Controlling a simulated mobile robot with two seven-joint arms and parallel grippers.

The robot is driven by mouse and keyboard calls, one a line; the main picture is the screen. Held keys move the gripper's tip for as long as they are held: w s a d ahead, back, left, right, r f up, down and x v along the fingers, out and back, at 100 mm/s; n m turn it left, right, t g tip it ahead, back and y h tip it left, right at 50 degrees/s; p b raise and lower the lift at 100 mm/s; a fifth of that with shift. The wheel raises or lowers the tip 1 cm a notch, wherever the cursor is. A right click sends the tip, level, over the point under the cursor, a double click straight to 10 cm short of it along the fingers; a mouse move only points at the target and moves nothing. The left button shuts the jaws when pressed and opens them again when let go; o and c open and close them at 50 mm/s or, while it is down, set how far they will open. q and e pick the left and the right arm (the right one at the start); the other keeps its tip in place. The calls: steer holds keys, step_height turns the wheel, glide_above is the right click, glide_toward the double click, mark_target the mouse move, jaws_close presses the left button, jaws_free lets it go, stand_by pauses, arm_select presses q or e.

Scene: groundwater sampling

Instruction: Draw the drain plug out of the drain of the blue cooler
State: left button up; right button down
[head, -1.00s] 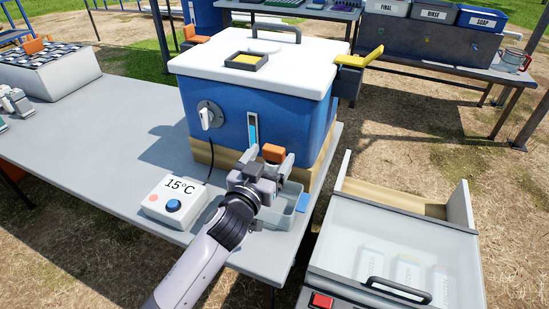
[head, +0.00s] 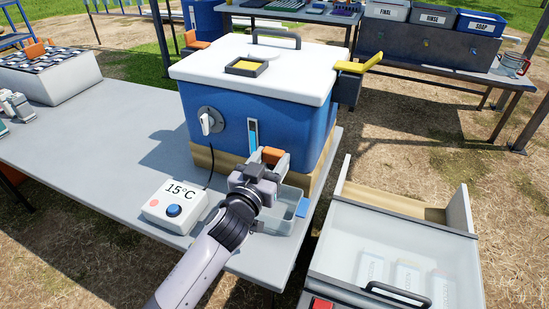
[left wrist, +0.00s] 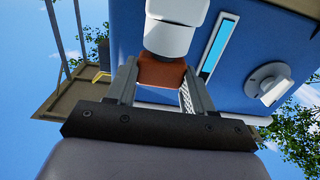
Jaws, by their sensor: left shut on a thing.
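The blue cooler (head: 297,122) with its white lid stands on a tan base at the table's edge. The orange drain plug (head: 272,155) is low on its front. My left gripper (head: 268,163) is shut on the plug. In the left wrist view, the orange plug (left wrist: 161,76) sits between the two fingers (left wrist: 158,82). A white and grey round stub (left wrist: 170,38) adjoins the plug in that view. The drain opening is hidden, and I cannot tell how deep the plug sits. My right gripper is not in view.
A clear tray (head: 287,206) stands below the plug, partly hidden by my arm. A white control box (head: 174,204) reading 15°C is to the left. A clear-lidded case (head: 395,245) is at the right. The table's left part is largely clear.

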arm_select(q)
steer(key=shift+r+p, duration=1.75)
steer(key=shift+r, duration=0.25)
